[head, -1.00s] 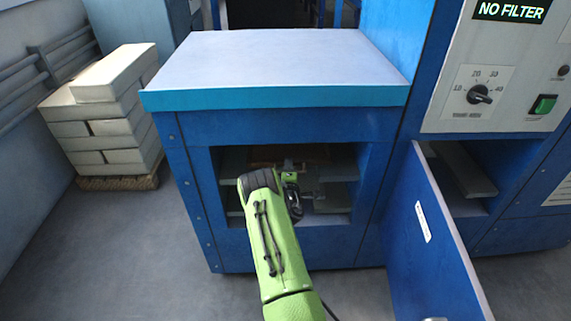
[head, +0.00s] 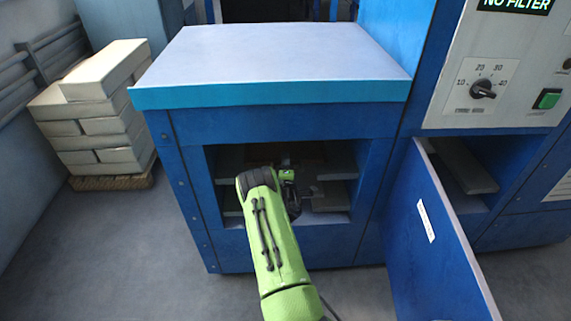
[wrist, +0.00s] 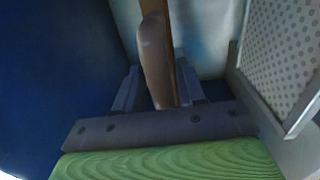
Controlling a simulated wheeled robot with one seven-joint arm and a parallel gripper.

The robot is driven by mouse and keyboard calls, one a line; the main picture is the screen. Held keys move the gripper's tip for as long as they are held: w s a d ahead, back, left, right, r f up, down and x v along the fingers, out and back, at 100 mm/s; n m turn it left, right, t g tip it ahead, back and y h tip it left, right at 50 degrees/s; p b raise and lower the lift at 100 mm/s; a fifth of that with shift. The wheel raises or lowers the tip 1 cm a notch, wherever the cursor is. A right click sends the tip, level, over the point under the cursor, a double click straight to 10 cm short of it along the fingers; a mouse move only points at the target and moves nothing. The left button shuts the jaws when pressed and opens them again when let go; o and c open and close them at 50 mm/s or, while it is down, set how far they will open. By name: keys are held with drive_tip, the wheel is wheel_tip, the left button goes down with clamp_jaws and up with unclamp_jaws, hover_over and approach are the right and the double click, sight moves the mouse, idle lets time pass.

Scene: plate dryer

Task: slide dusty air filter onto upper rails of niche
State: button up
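The niche (head: 213,165) is the dark opening in the front of the blue cabinet. Grey ledges, apparently its upper rails (head: 341,165), show along its inner sides, with a lower pair beneath. My gripper (head: 288,173) is inside the opening, partly hidden by my green arm. In the wrist view my gripper (wrist: 157,95) has a finger on either side of a brown edge-on piece with a rounded grip, seemingly the dusty air filter (wrist: 154,58). It looks held. In the head view the filter is a dim brown patch (head: 312,150) deep in the niche; its contact with the rails cannot be told.
An open blue door (head: 430,240) stands right of the niche. The control panel (head: 490,85) above it reads NO FILTER. A perforated panel (wrist: 288,60) is close on the right in the wrist view. Stacked pale blocks (head: 95,120) stand left. The floor in front is clear.

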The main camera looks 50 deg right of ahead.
drive_tip(key=shift+o, duration=0.8)
drive_tip(key=p+v, duration=1.4)
drive_tip(key=v, duration=0.1)
drive_tip(key=shift+s+a+p, duration=0.25)
drive_tip(key=shift+p, duration=0.15)
drive_tip(key=shift+f, duration=0.15)
